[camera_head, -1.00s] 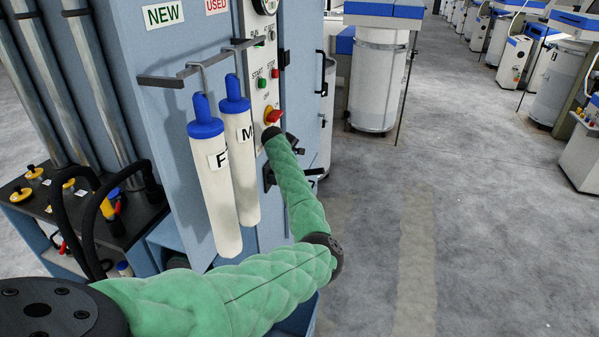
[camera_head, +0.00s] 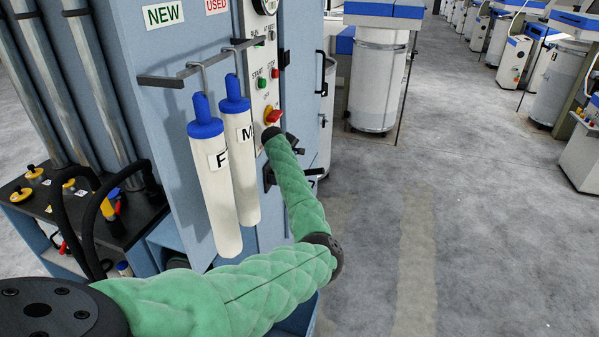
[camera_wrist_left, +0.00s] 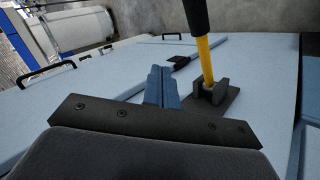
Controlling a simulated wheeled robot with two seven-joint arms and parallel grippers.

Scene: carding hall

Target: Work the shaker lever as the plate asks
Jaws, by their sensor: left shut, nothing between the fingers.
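The lever (camera_wrist_left: 204,62) shows in the left wrist view with a yellow shaft and a black grip. It rises from a black bracket (camera_wrist_left: 215,92) on a pale blue panel, and its top runs out of the picture. My left gripper (camera_wrist_left: 161,85) has its blue fingers shut with nothing between them. It is left of the lever's foot in that view, apart from the shaft. In the head view my green left arm reaches to the blue cabinet (camera_head: 170,60); it hides the gripper's fingertips and the lever there. No readable instruction plate shows. My right gripper is out of view.
Two white cylinders with blue tops, marked F (camera_head: 217,190) and M (camera_head: 243,165), hang from a bar beside my arm. A control panel has a green button (camera_head: 262,83) and a red-yellow switch (camera_head: 273,116). Open floor (camera_head: 480,220) lies to the right.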

